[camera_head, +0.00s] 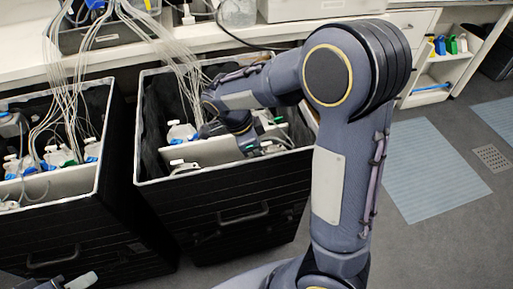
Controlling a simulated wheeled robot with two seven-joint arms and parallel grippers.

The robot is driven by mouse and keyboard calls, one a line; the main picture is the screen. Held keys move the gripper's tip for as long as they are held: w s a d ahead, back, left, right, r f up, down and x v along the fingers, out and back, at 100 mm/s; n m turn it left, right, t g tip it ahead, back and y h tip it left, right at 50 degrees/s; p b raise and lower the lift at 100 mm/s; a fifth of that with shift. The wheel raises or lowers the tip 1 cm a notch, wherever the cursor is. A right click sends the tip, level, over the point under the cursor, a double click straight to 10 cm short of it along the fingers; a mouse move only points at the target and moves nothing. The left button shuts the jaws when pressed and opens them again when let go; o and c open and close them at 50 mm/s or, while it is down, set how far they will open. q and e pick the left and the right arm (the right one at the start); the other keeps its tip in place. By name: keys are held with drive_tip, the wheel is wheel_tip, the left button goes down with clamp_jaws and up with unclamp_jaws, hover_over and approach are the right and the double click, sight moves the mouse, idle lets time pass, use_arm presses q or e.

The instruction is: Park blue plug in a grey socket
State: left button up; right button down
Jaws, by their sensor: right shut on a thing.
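My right arm reaches from the lower right over the right-hand black box (230,205). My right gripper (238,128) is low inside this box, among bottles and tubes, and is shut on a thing. Its fingertips and what it holds are hidden, so I cannot tell whether it is the blue plug. Small blue parts show on a bottle (181,132) left of the gripper. I cannot make out the grey socket. Part of my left gripper (78,282) shows at the bottom left edge; its opening is unclear.
A second black box (60,235) with bottles and bundled tubes stands at the left. White tubes (170,45) hang from the bench into both boxes. A shelf with coloured bottles (440,45) is at the upper right.

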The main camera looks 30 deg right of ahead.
drive_tip(key=shift+f, duration=0.15)
drive_tip(key=c, duration=1.4)
unclamp_jaws()
drive_tip(key=p+v, duration=0.1)
drive_tip(key=v, duration=0.6)
drive_tip(key=shift+w+a+r, duration=0.1)
drive_tip(key=shift+w+r, duration=0.05)
drive_tip(key=shift+r, duration=0.2)
drive_tip(key=s+r+n+t+y+p, duration=0.2)
drive_tip(key=s+r+n+p, duration=0.2)
drive_tip(key=s+n, duration=0.2)
drive_tip(key=s+r+n+t+y+p, duration=0.2)
drive_tip(key=s+r+n+y+p, duration=0.1)
drive_tip(key=s+r+n, duration=0.2)
drive_tip(key=s+a+r+n+t+y+p, duration=0.1)
drive_tip(key=s+r+n+t+y+p, duration=0.1)
drive_tip(key=s+n, duration=0.5)
wheel_tip(320, 180, up, 2)
drive_tip(key=shift+s+r+n+t+y+p, duration=0.25)
drive_tip(key=shift+n+t+p, duration=0.35)
drive_tip(key=shift+p, duration=0.7)
